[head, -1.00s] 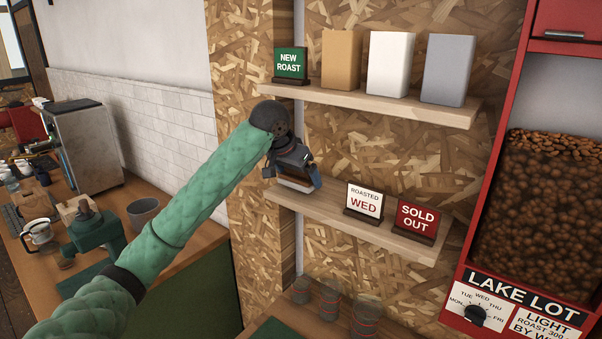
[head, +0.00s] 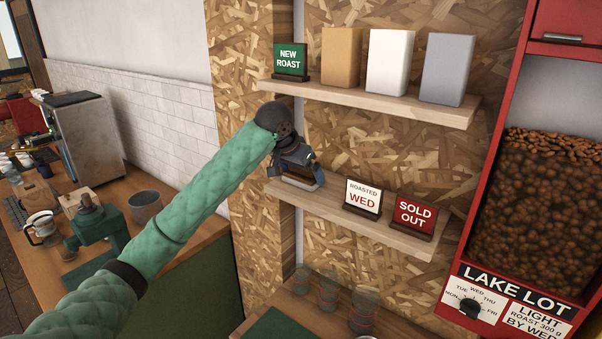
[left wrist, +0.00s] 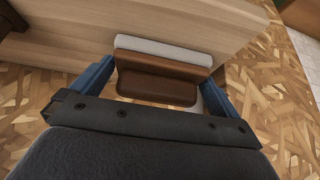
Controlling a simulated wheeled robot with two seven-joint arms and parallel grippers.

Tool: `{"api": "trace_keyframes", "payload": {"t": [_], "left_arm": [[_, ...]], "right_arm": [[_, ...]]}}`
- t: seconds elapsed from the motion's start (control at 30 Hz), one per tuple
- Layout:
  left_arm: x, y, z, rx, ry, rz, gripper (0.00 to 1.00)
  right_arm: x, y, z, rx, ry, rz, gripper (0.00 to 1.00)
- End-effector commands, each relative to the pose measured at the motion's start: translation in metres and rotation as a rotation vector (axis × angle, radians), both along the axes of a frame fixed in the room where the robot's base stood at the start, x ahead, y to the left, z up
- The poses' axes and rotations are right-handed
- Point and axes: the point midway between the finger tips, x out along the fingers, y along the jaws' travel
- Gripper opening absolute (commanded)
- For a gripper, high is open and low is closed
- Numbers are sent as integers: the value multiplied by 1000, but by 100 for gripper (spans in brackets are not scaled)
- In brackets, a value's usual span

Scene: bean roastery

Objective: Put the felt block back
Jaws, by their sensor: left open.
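The felt block (left wrist: 158,87) has a brown wooden body and a pale felt strip. In the head view the block (head: 302,183) shows at the left end of the lower shelf (head: 345,222), partly hidden by my gripper. My left gripper (head: 297,174) is over that shelf end. In the left wrist view the blue fingers of my left gripper (left wrist: 157,78) stand apart on either side of the block, with a gap visible at the right; contact at the left is unclear. My right gripper is not in view.
Right of the block, a "Roasted Wed" sign (head: 363,197) and a "Sold Out" sign (head: 413,214) stand on the lower shelf. The upper shelf (head: 370,100) holds a green sign and three bags. Glass jars (head: 329,291) stand below. A red bean dispenser (head: 480,262) is at right.

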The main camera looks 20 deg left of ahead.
Motion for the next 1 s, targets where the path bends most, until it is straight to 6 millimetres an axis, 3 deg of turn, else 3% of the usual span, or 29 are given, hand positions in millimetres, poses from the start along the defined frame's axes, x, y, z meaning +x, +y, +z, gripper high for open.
{"api": "trace_keyframes", "payload": {"t": [0.17, 0.43, 0.47, 0.53, 0.6, 1.0], "left_arm": [[-10, 4, 14, 1, -3, -1, 100], [-32, 12, 56, 1, -6, -1, 100], [-35, 13, 61, 0, -5, -1, 100], [-39, 15, 70, 0, -4, 0, 100], [-44, 16, 79, 0, -4, 0, 100], [-56, 20, 102, 0, -1, 1, 100]], "right_arm": [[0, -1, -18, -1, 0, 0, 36], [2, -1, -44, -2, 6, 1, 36], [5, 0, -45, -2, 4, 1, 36], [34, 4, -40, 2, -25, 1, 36], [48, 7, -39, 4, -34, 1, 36], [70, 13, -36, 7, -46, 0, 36]]}}
